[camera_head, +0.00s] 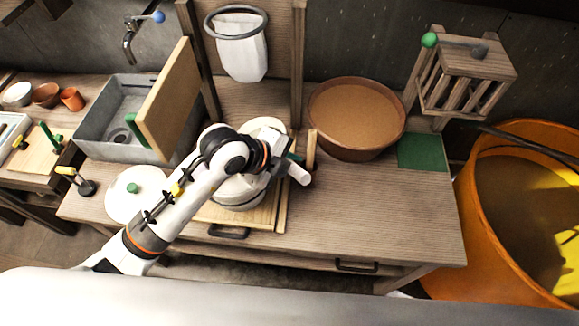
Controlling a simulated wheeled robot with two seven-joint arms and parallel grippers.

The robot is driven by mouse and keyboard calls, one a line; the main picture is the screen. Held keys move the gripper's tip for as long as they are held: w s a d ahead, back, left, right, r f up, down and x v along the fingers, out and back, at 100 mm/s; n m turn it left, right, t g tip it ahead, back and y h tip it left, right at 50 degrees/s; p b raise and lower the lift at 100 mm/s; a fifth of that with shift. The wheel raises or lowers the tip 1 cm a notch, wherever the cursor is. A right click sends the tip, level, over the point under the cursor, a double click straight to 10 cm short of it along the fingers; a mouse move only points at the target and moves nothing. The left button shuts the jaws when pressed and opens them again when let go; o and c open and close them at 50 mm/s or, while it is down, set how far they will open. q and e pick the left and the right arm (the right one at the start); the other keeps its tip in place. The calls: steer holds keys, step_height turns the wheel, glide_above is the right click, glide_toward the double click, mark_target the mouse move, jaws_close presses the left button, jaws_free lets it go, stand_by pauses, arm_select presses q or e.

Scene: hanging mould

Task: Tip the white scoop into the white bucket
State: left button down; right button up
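My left arm reaches in from the lower left, and its gripper (288,163) is over the middle of the wooden bench. A short white rounded piece (300,175) shows at the gripper's end; I cannot tell whether it is the white scoop or part of the gripper. A white round vessel (238,192), perhaps the white bucket, stands on a wooden board below my arm, which hides much of it. A white tapered container (242,57) hangs in a dark ring at the back. The fingers are too small and covered to read. My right gripper is not in view.
A brown tub (354,118) of tan material stands right of the gripper, beside a green mat (422,152). A slatted wooden box (468,75) is at back right, a large orange tub (520,215) at far right. A grey sink (118,120) is left. The bench's right front is clear.

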arm_select(q)
steer(key=shift+a+r+h+b, duration=0.1)
steer(key=shift+r+h+b, duration=0.45)
steer(key=shift+r+h, duration=0.2)
steer(key=h+b, duration=0.1)
steer(key=a+r+n+h+b, duration=0.1)
steer(key=shift+w+r+b, duration=0.1)
steer(key=shift+r+b, duration=0.15)
steer(key=shift+b, duration=0.1)
steer(key=shift+a+r+n+h+b, duration=0.35)
steer(key=shift+r+h+b, duration=0.4)
steer(key=shift+b, duration=0.5)
steer(key=shift+w+a+r+n+h+b, duration=0.15)
steer(key=shift+a+r+h+b, duration=0.1)
steer(key=shift+a+h, duration=0.15)
steer(key=shift+s+a+r+n+h+b, duration=0.1)
steer(key=shift+a+r+h+b, duration=0.1)
steer(key=shift+a+h, duration=0.15)
steer(key=a+n+t+h+b, duration=0.3)
steer(key=a+n+h+b, duration=0.1)
steer(key=a+h+b, duration=0.3)
steer(key=shift+w+a+r, duration=0.25)
steer(key=shift+w+a, duration=0.2)
steer(key=shift+a, duration=0.4)
